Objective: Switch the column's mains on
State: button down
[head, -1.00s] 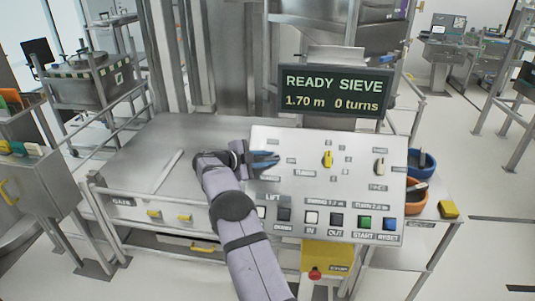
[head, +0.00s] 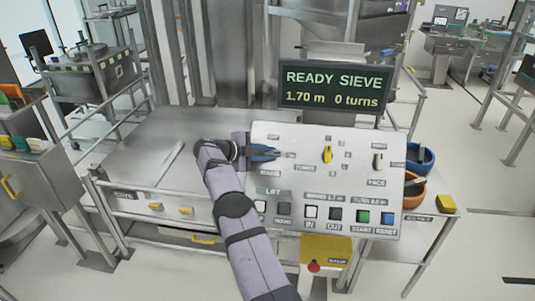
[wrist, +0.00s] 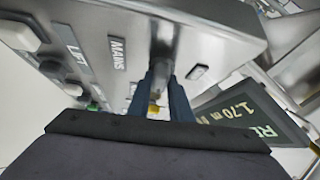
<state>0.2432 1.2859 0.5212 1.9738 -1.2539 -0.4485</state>
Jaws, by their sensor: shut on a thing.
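The control panel (head: 300,190) slopes in front of the column. The mains switch, a grey knob (wrist: 161,72), is at its left end above the MAINS label (wrist: 118,53). My gripper (head: 276,154) reaches it from the left, and its blue fingers hide most of the knob in the head view. In the wrist view my gripper (wrist: 165,95) is shut on the knob, one finger on each side. Which way the knob points is hard to tell. The display (head: 335,88) is lit and reads READY SIEVE, 1.70 m, 0 turns.
A yellow knob (head: 327,155) and a pale knob (head: 378,162) are further right on the panel. A row of push buttons (head: 336,215) runs below. A red stop button (head: 314,267) sits on a yellow box under the panel. Blue and orange bowls stand to the right.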

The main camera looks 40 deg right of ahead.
jog(key=c, duration=1.6)
grip_release()
jog(key=shift+b+v, duration=1.7)
jog(key=shift+v, duration=1.95)
